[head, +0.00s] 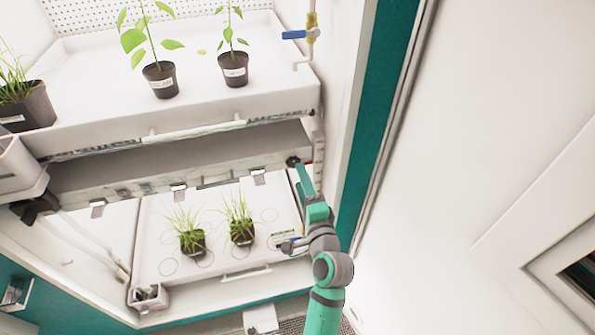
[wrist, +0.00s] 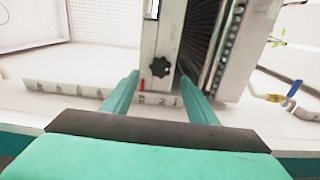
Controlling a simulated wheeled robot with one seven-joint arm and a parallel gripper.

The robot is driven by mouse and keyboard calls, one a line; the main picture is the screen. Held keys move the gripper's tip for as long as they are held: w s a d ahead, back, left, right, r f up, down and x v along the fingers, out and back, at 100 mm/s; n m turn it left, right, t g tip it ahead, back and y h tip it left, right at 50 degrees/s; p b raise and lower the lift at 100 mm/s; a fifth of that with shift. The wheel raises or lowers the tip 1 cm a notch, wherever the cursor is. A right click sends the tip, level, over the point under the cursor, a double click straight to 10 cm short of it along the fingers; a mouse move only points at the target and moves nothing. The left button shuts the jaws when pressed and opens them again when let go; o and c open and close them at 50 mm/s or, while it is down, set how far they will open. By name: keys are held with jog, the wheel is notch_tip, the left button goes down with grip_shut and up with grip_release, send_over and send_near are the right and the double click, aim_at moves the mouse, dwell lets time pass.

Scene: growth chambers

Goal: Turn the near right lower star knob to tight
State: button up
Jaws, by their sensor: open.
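A black star knob (wrist: 160,67) sits on the pale end plate of a grey light bar in the wrist view. A small red mark shows on the plate below and left of it. The knob also shows dark in the head view (head: 293,161), at the bar's right end. My gripper (wrist: 160,78) is open, with its two teal fingers pointing toward the plate. The knob lies ahead, in line with the gap between the fingertips, and no finger visibly touches it. In the head view, my gripper (head: 302,176) is just below the knob.
The grey light bar (head: 180,165) hangs below the upper white tray (head: 200,112), which holds potted plants. A blue-handled valve (head: 294,34) is above right. A lower tray (head: 160,215) with two grass pots lies below. The teal door frame (head: 378,110) is close on the right.

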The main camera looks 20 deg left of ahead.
jog(key=v, duration=0.5)
jog(key=shift+w+d, duration=0.15)
jog(key=s+d+f+n+h, duration=0.1)
jog(key=s+d+f+h, duration=0.35)
jog(key=s+f, duration=0.3)
jog(key=s+d+f+n+h, duration=0.2)
jog(key=s+d+f+h, duration=0.1)
jog(key=s+d+f, duration=0.5)
jog(key=s+r+n+h, duration=0.1)
jog(key=s+n, duration=0.3)
jog(key=s, duration=0.6)
jog(key=s+d+r+n+h, duration=0.1)
jog(key=s+n, duration=0.3)
jog(key=s, duration=0.7)
jog(key=shift+r, duration=0.9)
